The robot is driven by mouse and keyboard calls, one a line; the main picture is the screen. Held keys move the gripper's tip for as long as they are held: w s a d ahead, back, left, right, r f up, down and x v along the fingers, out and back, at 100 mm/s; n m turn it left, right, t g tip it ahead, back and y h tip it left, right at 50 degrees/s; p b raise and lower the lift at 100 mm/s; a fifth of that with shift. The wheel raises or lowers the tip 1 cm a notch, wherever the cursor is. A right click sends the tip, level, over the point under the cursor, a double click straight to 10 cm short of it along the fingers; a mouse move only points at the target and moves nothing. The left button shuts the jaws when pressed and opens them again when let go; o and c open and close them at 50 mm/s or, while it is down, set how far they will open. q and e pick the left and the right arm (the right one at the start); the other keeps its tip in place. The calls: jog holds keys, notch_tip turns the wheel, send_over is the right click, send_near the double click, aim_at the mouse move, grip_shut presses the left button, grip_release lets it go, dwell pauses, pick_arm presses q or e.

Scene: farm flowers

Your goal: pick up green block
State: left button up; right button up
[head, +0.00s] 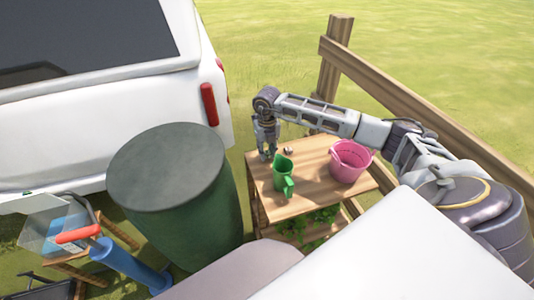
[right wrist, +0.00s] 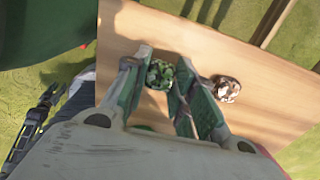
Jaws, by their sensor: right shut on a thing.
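My right gripper (head: 266,152) reaches down at the left back corner of the wooden table. In the right wrist view its two fingers (right wrist: 157,88) are closed on a small, mottled dark-green block (right wrist: 160,73). The block sits between the fingertips, over the tabletop; I cannot tell whether it still touches the wood. In the head view the fingers hide the block.
The wooden table (head: 307,196) carries a green jug (head: 284,175), a pink bucket (head: 350,160) and a small brown-and-white piece (right wrist: 226,88) right of the fingers. A dark green barrel (head: 168,205) stands left. A wooden fence (head: 385,85) runs behind my right arm.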

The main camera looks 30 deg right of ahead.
aim_at(267, 152)
notch_tip(267, 152, up, 9)
jog(key=shift+f, duration=0.1)
dwell(0.4)
